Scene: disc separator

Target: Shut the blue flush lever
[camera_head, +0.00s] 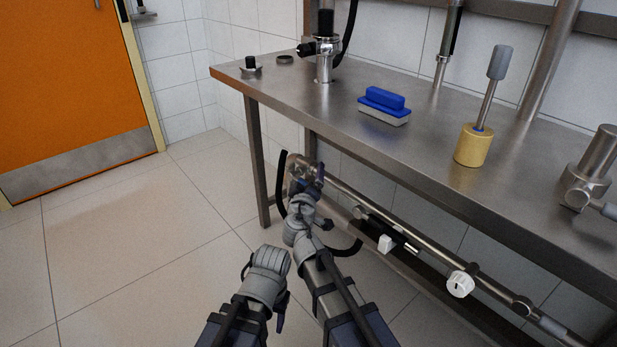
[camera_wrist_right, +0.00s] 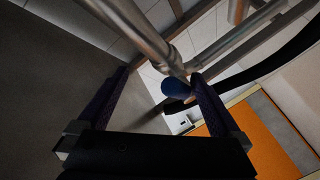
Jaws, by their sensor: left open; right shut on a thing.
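The blue flush lever (camera_wrist_right: 176,88) is on the metal pipework under the bench. In the right wrist view its rounded blue end lies between my right gripper's (camera_wrist_right: 160,82) fingers, closer to the right finger. In the head view my right gripper (camera_head: 309,190) is at the left end of the low pipe, by the bench leg, shut on the lever; the exact contact is hard to see. My left gripper (camera_head: 266,272) is open and empty, lower and left of the right one, over the floor; its fingers are mostly hidden behind its wrist.
The steel bench (camera_head: 330,125) stands above the pipe (camera_head: 410,235), which carries white knobs (camera_head: 460,284). A blue-topped brush (camera_head: 383,105) and a yellow cylinder (camera_head: 473,146) stand on the bench. A black hose (camera_head: 281,185) curves beside the right gripper. The floor at left is clear, before an orange door (camera_head: 65,85).

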